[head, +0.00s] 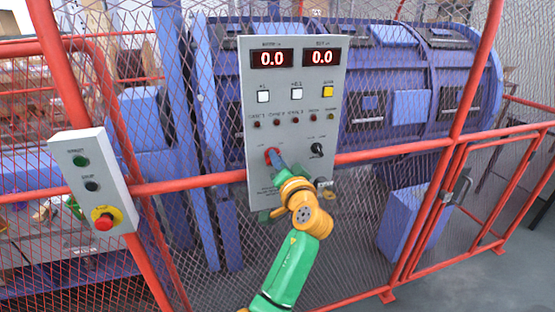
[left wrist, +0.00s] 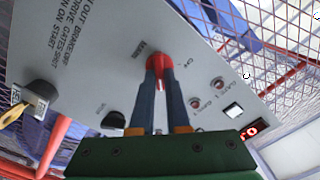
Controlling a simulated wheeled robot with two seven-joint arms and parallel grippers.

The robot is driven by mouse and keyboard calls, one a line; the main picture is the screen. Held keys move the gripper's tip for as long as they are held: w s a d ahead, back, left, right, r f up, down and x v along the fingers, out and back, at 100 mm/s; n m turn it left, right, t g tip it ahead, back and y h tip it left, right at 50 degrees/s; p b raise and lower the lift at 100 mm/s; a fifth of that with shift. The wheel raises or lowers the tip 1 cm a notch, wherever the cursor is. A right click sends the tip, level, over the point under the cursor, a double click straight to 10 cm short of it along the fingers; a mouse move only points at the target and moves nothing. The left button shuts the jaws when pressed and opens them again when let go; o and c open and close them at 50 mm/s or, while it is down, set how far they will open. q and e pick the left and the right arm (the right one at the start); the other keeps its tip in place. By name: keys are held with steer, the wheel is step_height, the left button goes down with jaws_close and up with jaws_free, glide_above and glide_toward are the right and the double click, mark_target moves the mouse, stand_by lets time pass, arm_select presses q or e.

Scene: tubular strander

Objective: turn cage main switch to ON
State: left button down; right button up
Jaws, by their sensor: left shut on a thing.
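The grey control panel (head: 292,110) hangs on the mesh fence in the middle of the head view. Its red main switch (head: 270,152) sits at the lower left of the panel and is partly hidden by my gripper. In the left wrist view the red switch knob (left wrist: 160,62) shows between the fingertips, near the printed word MAIN. My left gripper (head: 276,162) reaches up to the panel from below, its fingers (left wrist: 160,75) shut on the red knob. The knob's exact angle is hard to tell. My right gripper is not in view.
A black knob (head: 317,150) and a key switch (head: 322,184) sit right of the red switch. Both displays (head: 271,59) read 0.0. A smaller button box (head: 95,180) with a red emergency button (head: 104,222) is at left. Red fence rails (head: 390,150) run beside the panel.

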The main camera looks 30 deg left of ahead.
arm_select(q)
steer(key=c, duration=0.9)
jaws_free()
steer(key=b+v, duration=0.3)
steer(key=v, duration=0.4)
steer(key=shift+a, duration=0.1)
